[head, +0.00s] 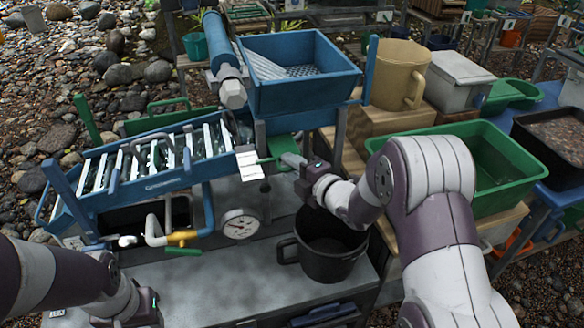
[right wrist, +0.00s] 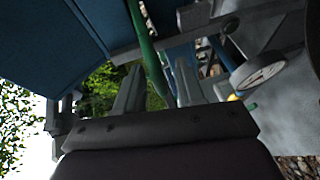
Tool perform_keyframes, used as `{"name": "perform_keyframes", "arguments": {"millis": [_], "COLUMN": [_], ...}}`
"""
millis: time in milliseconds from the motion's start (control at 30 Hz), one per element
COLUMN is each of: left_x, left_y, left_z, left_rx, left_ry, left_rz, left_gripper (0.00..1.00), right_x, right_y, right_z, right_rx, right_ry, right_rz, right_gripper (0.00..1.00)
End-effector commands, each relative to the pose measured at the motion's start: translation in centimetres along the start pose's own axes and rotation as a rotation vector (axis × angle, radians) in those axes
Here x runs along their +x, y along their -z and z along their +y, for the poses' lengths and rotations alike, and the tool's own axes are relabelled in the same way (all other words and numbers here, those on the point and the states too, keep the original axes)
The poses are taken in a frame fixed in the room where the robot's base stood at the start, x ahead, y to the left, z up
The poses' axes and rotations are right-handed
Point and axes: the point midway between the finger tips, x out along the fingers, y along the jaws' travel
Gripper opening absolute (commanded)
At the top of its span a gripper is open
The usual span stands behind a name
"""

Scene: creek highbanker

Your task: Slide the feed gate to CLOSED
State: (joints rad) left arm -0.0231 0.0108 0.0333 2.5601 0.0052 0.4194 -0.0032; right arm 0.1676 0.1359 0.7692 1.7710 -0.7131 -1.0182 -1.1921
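The feed gate (head: 282,144) is a green plate under the blue hopper (head: 303,88). A thin green handle reaches left from it to a white tag (head: 249,165), whose writing I cannot read. My right gripper (head: 286,161) is just below the hopper, at the handle. In the right wrist view, the gripper's two fingers (right wrist: 158,80) stand apart with a green rod (right wrist: 148,45) between them. Gaps show beside the rod, so it does not look clamped. My left gripper (head: 140,312) is low at the left, partly cut off, its fingers unclear.
A blue sluice (head: 150,180) with white riffles lies left of the gate. A dial gauge (head: 239,224) and a black bucket (head: 325,250) stand below. A tan pitcher (head: 400,75) and green tub (head: 490,160) are on the right. The grey bench front is mostly clear.

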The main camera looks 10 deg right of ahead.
Motion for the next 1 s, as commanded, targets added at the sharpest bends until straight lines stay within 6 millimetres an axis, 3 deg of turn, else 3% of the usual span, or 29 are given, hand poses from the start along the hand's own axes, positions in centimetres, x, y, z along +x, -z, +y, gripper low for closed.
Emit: {"name": "perform_keyframes", "arguments": {"millis": [267, 400, 567, 800, 1000], "left_x": [0.0, 0.0, 0.1, 1.3, 1.3], "left_y": [0.0, 0.0, 0.0, -0.2, -0.1], "left_z": [0.0, 0.0, 0.0, 0.0, 0.0], "left_rx": [0.000, 0.000, 0.000, 0.000, 0.000], "left_ry": [0.000, 0.000, 0.000, 0.000, 0.000], "left_rz": [0.000, 0.000, 0.000, 0.000, 0.000], "left_gripper": [0.43, 0.43, 0.43, 0.43, 0.43], "right_x": [0.2, 0.2, 0.3, 3.3, 3.8], "right_y": [0.0, 0.0, -0.1, -1.2, -1.5], "right_z": [0.0, 0.0, -0.1, 0.3, 0.7], "right_rx": [0.000, 0.000, 0.000, -0.002, -0.002], "right_ry": [-0.001, 0.000, 0.001, 0.001, 0.002], "right_rz": [-0.001, 0.000, 0.000, 0.002, -0.001], "right_gripper": [0.38, 0.00, 0.00, 0.00, 0.00]}}
